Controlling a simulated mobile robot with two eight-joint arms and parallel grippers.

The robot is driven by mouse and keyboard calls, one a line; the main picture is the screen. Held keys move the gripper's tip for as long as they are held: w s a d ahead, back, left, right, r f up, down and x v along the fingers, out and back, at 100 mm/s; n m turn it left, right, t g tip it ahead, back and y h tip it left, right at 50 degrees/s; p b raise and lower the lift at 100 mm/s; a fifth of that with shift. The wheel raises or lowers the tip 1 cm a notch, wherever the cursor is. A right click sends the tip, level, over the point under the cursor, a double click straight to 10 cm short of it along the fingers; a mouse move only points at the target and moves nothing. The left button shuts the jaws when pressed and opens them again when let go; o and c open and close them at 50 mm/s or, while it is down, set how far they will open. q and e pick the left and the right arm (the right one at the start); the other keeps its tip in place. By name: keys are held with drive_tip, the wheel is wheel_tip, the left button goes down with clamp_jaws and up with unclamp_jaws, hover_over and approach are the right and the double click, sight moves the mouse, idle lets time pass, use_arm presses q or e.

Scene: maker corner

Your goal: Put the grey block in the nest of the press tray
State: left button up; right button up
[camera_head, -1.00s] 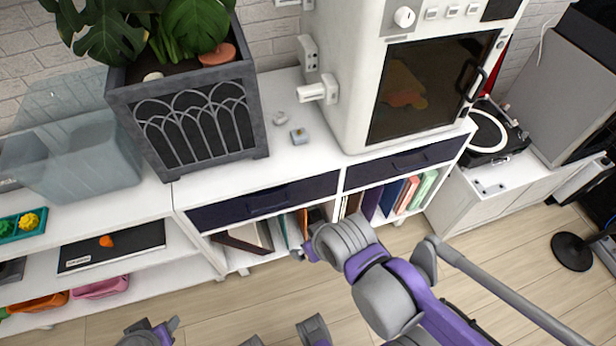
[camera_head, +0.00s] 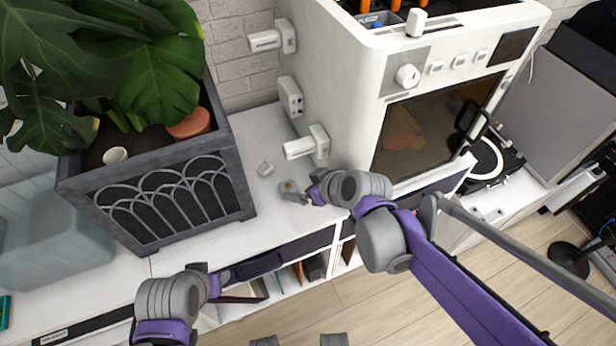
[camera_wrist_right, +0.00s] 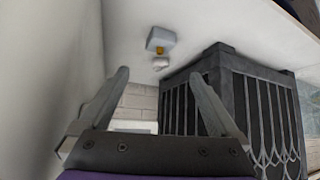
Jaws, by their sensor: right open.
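A small grey-blue block (camera_head: 290,189) with a yellow spot lies on the white cabinet top, between the planter and the white machine. My right gripper (camera_head: 311,195) is just right of it in the head view. In the right wrist view the block (camera_wrist_right: 160,40) shows beyond the open, empty fingers (camera_wrist_right: 158,78). I cannot make out the press tray's nest for certain.
A dark grey planter (camera_head: 170,205) with large leaves stands left of the block. The white machine (camera_head: 335,110) with a dark window and side-mounted white fittings (camera_head: 307,146) stands to the right. A translucent bin (camera_head: 50,240) is at far left. The gap between planter and machine is narrow.

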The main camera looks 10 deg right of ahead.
sight(289, 184)
drive_tip(key=x, duration=0.4)
drive_tip(key=shift+a+f+b, duration=0.1)
drive_tip(key=shift+a+b, duration=0.05)
drive_tip(key=shift+b, duration=0.25)
drive_tip(key=shift+d+b+x, duration=0.15)
drive_tip(key=shift+b+x, duration=0.05)
drive_tip(key=shift+x, duration=1.4)
drive_tip(key=shift+d+b+x, duration=0.15)
drive_tip(key=shift+x, duration=1.45)
clamp_jaws()
